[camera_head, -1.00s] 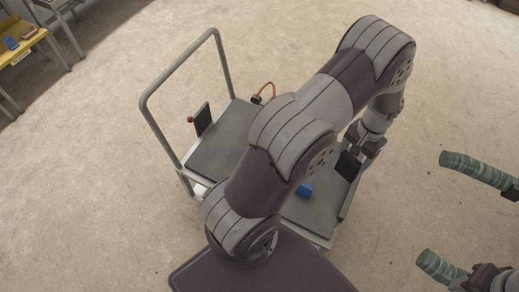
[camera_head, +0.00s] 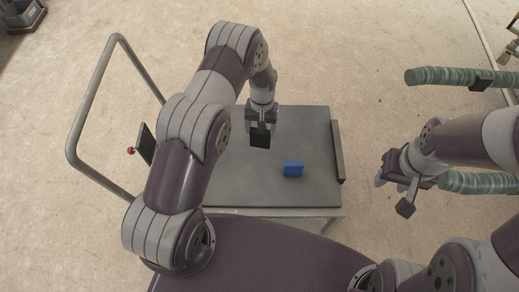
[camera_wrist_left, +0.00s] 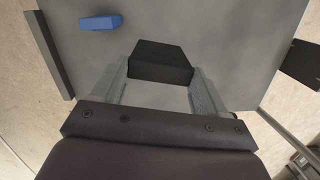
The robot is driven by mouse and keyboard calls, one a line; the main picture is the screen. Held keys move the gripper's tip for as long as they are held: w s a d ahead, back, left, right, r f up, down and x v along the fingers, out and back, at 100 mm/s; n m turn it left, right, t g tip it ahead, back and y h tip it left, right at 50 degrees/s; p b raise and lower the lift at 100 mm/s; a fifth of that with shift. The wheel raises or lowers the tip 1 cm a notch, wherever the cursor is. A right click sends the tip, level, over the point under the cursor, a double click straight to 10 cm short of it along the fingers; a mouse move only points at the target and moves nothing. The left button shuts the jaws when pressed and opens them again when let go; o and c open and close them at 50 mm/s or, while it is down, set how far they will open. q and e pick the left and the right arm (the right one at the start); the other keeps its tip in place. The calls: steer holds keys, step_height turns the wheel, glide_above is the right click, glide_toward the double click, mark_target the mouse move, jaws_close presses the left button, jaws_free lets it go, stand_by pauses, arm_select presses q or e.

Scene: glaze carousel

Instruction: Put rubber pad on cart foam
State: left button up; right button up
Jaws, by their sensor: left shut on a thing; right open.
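The black rubber pad (camera_head: 260,139) is held in my left gripper (camera_head: 261,122), above the far middle of the cart. In the left wrist view the pad (camera_wrist_left: 161,62) sits between the two fingertips of the gripper (camera_wrist_left: 160,82), over the grey surface. The cart's grey foam deck (camera_head: 235,175) is flat and mostly bare. I cannot tell how high the pad is above it. My right gripper (camera_head: 394,194) is open and empty, to the right of the cart.
A blue block (camera_head: 293,169) lies on the deck, near-right of the pad; it also shows in the left wrist view (camera_wrist_left: 100,22). A dark bar (camera_head: 338,152) runs along the right edge. The handle frame (camera_head: 92,92), a dark panel (camera_head: 147,143) and a red knob (camera_head: 130,151) stand left. Green-wrapped bars (camera_head: 440,76) are at right.

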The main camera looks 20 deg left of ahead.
arm_select(q)
steer(key=w+d+f+n+b, duration=0.2)
steer(key=w+d+f+b, duration=0.35)
steer(key=w, duration=0.35)
steer(key=s+a+f+b, duration=0.6)
steer(key=s+a+f, duration=0.1)
steer(key=f, duration=0.4)
steer(key=shift+s+a, duration=0.15)
steer(key=shift+s, duration=0.7)
steer(key=o, duration=1.4)
arm_select(e)
step_height(320, 180, down, 14)
steer(key=shift+w+a+r, duration=0.15)
steer(key=shift+a, duration=0.3)
